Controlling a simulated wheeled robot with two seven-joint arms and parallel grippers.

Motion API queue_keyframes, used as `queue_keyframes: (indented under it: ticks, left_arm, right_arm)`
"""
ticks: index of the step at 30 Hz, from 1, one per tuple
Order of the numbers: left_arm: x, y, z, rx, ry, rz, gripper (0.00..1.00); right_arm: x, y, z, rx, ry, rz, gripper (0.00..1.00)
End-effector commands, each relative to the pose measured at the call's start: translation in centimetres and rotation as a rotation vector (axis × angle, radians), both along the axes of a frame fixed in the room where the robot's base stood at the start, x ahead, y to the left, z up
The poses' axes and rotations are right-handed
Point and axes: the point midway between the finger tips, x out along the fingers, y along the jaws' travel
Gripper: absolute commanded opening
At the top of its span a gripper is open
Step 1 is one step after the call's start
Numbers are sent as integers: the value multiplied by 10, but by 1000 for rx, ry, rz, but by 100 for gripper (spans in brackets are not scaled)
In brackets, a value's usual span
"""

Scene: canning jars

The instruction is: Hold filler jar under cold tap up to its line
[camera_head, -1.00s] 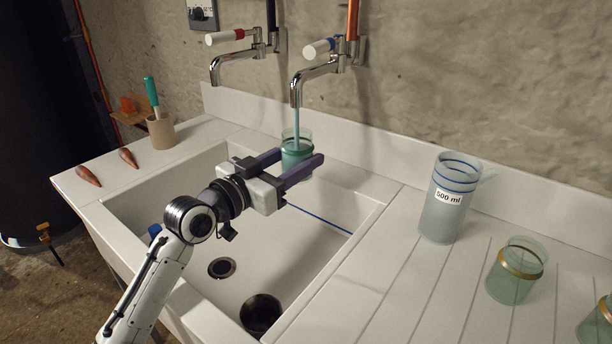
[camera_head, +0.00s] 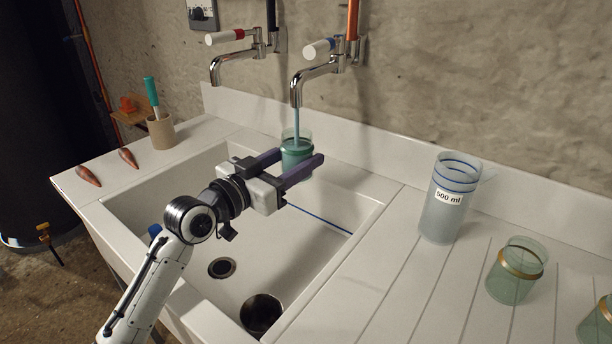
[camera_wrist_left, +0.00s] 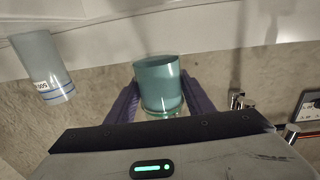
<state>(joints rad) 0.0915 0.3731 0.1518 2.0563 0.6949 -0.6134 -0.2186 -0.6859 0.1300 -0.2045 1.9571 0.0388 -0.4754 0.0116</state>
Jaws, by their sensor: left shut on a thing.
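The filler jar (camera_head: 296,153), a teal-tinted glass, is upright between the purple fingers of my left gripper (camera_head: 299,160). The gripper is shut on it, above the far side of the sink. The cold tap (camera_head: 314,80) has a blue-marked handle, and a stream of water (camera_head: 296,120) runs from its spout into the jar. The jar's lower part looks darker teal, with clearer glass above; the exact level against its line is hard to tell. The jar also shows in the left wrist view (camera_wrist_left: 158,84), with a finger on each side.
A hot tap (camera_head: 235,62) with a red mark is at the left. A 500 ml measuring jug (camera_head: 440,218) and gold-banded jars (camera_head: 512,280) stand on the right drainer. The white sink (camera_head: 330,252) has a drain and a dark round thing (camera_head: 261,314) inside.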

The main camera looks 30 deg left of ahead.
Motion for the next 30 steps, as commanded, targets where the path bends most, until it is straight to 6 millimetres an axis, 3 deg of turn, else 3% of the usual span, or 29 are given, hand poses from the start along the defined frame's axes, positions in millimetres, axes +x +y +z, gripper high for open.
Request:
queue_keyframes:
  ticks: [18,30]
  left_arm:
    - [-53,-53,3,-3,-3,-1,21]
    - [-57,-57,2,-1,-5,0,21]
  right_arm:
    - [0,0,38,0,0,0,71]
    - [0,0,38,0,0,0,71]
